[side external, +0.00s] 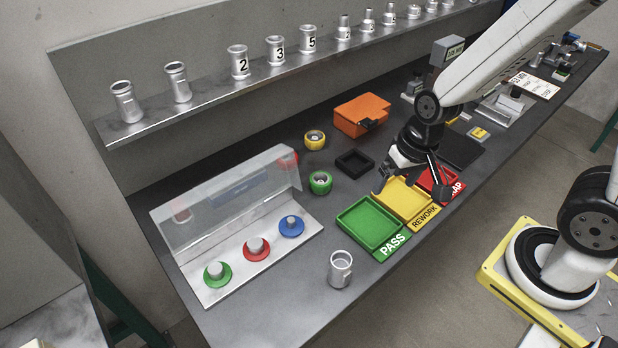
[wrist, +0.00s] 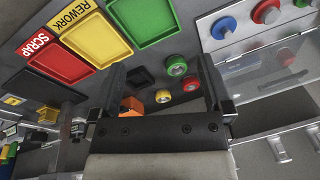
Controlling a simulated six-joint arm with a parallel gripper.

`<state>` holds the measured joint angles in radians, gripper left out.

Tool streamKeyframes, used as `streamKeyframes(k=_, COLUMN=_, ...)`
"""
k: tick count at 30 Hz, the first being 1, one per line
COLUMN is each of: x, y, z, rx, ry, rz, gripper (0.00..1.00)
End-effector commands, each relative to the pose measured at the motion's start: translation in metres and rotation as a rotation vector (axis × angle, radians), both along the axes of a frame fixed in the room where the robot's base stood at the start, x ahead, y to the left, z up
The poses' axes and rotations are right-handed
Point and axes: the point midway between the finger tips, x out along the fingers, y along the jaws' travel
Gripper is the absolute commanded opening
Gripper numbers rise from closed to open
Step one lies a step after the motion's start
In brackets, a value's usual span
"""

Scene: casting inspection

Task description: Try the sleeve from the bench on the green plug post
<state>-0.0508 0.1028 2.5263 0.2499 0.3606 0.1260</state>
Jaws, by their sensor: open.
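The sleeve (side external: 340,268), a silvery metal cylinder, stands upright on the bench near its front edge, in front of the green PASS tray. I do not find it in the wrist view. The green plug post (side external: 216,272), a grey peg on a green round base, is leftmost on the pale plate and bare. My gripper (side external: 410,188) is above the yellow and red trays, well right of the sleeve and the post. In the wrist view my gripper (wrist: 163,82) has its fingers wide apart with nothing between them.
Red (side external: 256,248) and blue (side external: 291,226) plug posts share the plate, with a clear shield (side external: 225,200) behind. The PASS (side external: 343,222), REWORK and SCRAP trays lie right of the sleeve. Tape rolls and an orange box (side external: 361,115) are farther back. Other sleeves line the shelf.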

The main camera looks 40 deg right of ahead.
Motion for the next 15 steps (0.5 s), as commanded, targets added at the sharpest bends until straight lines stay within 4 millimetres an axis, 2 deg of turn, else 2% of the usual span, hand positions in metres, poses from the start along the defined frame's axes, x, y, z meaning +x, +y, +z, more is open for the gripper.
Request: streamKeyframes(k=15, x=-0.002, y=0.076, z=-0.053, rx=0.274, ry=0.292, rz=-0.776, gripper=1.0)
